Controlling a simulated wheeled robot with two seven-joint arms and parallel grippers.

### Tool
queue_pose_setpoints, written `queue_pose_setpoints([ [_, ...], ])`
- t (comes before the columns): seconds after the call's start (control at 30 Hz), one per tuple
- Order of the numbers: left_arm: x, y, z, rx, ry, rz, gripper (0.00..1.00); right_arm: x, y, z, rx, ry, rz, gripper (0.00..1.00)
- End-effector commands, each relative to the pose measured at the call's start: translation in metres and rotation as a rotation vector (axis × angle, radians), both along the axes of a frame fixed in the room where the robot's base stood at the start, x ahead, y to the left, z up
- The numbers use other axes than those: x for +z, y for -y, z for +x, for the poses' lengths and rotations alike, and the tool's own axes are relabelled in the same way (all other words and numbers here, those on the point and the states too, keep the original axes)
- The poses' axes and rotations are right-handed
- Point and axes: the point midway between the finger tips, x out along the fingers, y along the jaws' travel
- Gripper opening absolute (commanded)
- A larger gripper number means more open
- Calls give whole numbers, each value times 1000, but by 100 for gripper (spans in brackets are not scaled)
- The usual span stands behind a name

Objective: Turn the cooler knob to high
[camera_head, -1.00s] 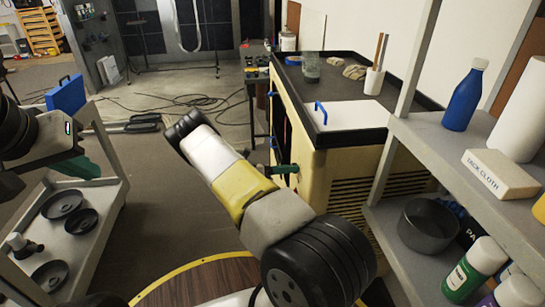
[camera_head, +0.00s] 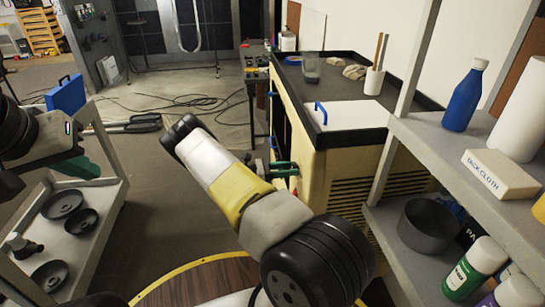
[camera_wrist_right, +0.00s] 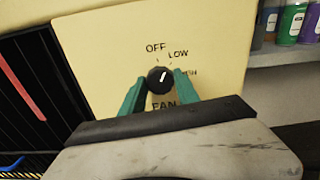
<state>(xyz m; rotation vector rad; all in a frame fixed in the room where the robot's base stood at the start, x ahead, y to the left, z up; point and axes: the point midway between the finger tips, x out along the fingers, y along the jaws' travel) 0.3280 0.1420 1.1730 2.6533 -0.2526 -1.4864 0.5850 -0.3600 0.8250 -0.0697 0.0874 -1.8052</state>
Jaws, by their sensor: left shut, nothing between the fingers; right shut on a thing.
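The cooler is a cream-yellow cabinet (camera_head: 360,160) at centre right in the head view. Its panel (camera_wrist_right: 215,55) faces the right wrist camera, with OFF, LOW and FAN labels and a partly covered HIGH. The black round knob (camera_wrist_right: 160,80) is between the teal fingers of my right gripper (camera_wrist_right: 160,88), which is shut on it. The white pointer tilts up and slightly right, roughly toward LOW. In the head view, my right gripper (camera_head: 284,169) is at the cabinet's left face; the knob is hidden there. My left gripper (camera_head: 85,168) is shut and empty, over the grey cart.
The grey cart (camera_head: 108,205) with dark round pans stands at the left. A grey shelf (camera_head: 430,135) with a blue bottle (camera_head: 464,98), a tack cloth box (camera_head: 499,174) and cans stands close at the right. Cables lie on the floor behind.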

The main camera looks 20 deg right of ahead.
Motion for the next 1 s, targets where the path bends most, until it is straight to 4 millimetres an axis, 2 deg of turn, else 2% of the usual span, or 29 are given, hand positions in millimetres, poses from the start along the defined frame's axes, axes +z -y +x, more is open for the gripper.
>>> queue_pose_setpoints([
  [0.7,0,0,0,0,0,0,0,0,-1,1,3,661,-157,0],
  [1.0,0,0,0,0,0,0,0,0,-1,1,2,891,-212,0],
])
